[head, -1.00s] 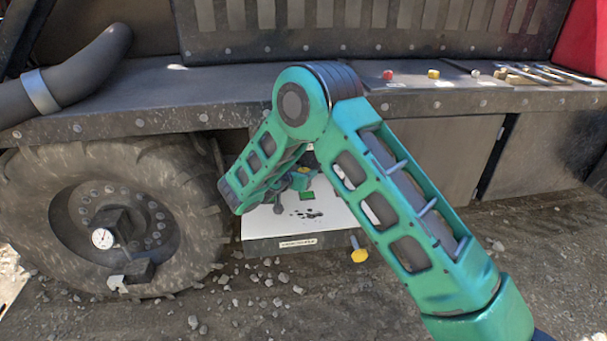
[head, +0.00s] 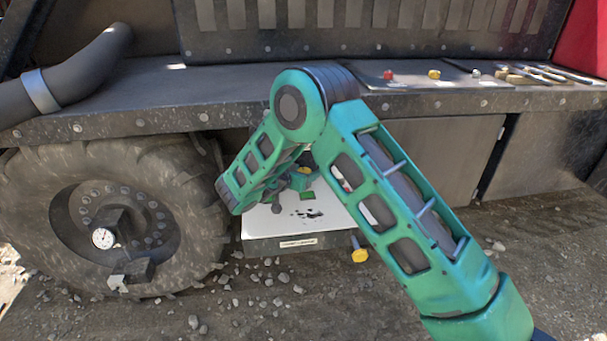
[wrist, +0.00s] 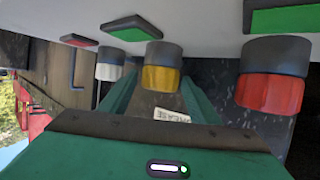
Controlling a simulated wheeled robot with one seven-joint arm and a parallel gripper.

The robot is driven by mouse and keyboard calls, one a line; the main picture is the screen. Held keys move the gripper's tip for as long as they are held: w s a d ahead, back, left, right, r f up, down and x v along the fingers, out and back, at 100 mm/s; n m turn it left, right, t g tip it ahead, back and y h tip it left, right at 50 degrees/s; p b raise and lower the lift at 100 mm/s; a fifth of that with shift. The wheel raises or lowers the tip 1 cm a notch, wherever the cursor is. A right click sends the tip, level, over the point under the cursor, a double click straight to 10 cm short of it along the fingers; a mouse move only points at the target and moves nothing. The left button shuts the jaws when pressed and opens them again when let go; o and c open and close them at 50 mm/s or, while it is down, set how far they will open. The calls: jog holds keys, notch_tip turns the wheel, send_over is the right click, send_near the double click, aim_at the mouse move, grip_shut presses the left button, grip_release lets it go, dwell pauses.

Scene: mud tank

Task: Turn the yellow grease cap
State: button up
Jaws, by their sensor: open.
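The yellow grease cap (wrist: 162,72), with a dark collar, sticks out from a pale panel in the wrist view. A white cap (wrist: 110,65) is to its left and a larger-looking red cap (wrist: 270,80) to its right. My green gripper (wrist: 160,98) is open, with one finger showing on each side of the yellow cap. I cannot tell whether either finger touches it. A small white label reading "GREASE" (wrist: 172,115) shows between the fingers. In the head view my gripper (head: 302,180) is small and partly hidden by my forearm, over the white-topped box.
The white-topped box (head: 285,244) juts out under the dark ledge (head: 240,105). A big tyre with a gauge (head: 103,238) stands left. Green plates (wrist: 282,18) and a red plate (wrist: 79,40) are on the panel.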

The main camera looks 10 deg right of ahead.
jog(key=v, duration=1)
jog(key=shift+s+a, duration=0.2)
jog(key=shift+a, duration=0.05)
jog(key=s+d+r+m+g, duration=0.1)
jog(key=s+d+r+g, duration=0.15)
jog(key=d, duration=0.65)
jog(key=s+d+r+g, duration=0.1)
jog(key=d+r+g, duration=0.15)
jog(key=d, duration=0.65)
jog(key=s+d+r+g, duration=0.3)
jog(key=s+d+r, duration=0.1)
jog(key=s+d, duration=0.7)
jog(key=s+d+r+g+y, duration=0.15)
jog(key=s+d, duration=0.25)
jog(key=s, duration=0.4)
jog(key=s+d+g+y, duration=0.1)
jog(key=s+d+y, duration=0.25)
jog(key=s, duration=0.55)
jog(key=s+a+n+y, duration=0.2)
jog(key=s+a+y, duration=0.1)
jog(key=s, duration=1.1)
jog(key=shift+s+f, duration=0.3)
jog(key=shift+f, duration=0.05)
